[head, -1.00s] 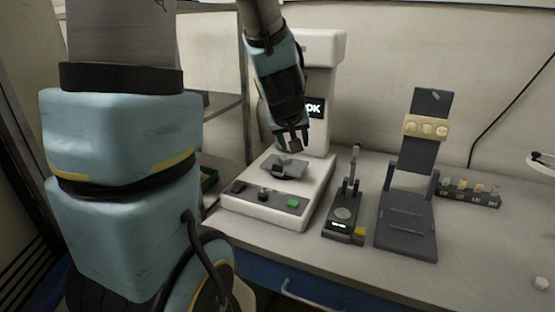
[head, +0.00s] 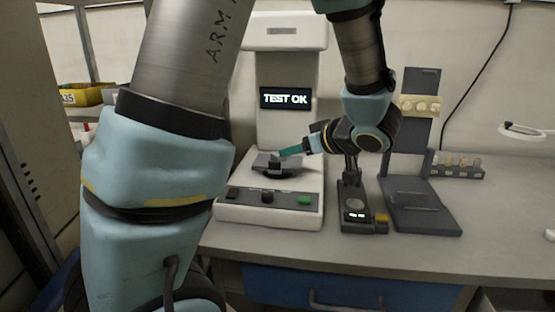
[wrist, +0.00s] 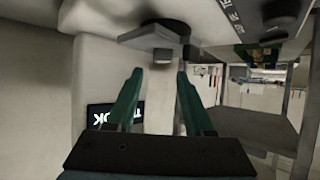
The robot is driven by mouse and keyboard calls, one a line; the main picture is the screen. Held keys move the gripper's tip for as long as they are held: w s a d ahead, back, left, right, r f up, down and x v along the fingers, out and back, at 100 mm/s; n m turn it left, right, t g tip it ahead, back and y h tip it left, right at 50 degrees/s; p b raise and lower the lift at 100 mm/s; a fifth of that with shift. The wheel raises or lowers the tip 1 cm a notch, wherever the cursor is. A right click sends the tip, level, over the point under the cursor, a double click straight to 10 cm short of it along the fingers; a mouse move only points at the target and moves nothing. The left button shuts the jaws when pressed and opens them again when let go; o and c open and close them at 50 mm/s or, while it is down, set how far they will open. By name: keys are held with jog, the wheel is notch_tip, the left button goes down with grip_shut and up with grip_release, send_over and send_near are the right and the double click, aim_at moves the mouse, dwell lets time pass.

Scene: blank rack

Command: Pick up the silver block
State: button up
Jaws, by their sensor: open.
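The silver block (wrist: 163,56) is a small grey piece at the dark plate (wrist: 150,37) of the white test machine. In the wrist view it shows just beyond the fingertips, roughly in line with the gap. In the head view the plate (head: 262,170) is on the machine, and a finger partly covers the block area. My gripper (head: 283,153) comes in from the right, nearly level, just above the plate. In the wrist view my gripper (wrist: 161,72) is open, with nothing clearly held. Whether a finger touches the block cannot be told.
The white test machine (head: 287,60) has a screen (head: 285,98) reading "TEST OK". To its right stand a small dark press (head: 360,215), a dark fixture (head: 420,208) with a tan piece (head: 420,106), and a block rack (head: 458,168). The bench front (head: 300,248) is clear.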

aim_at(278, 157)
jog(key=shift+x, duration=3.1)
jog(key=shift+a+r, duration=0.1)
jog(key=shift+a, duration=0.05)
jog(key=shift+c, duration=0.2)
grip_shut()
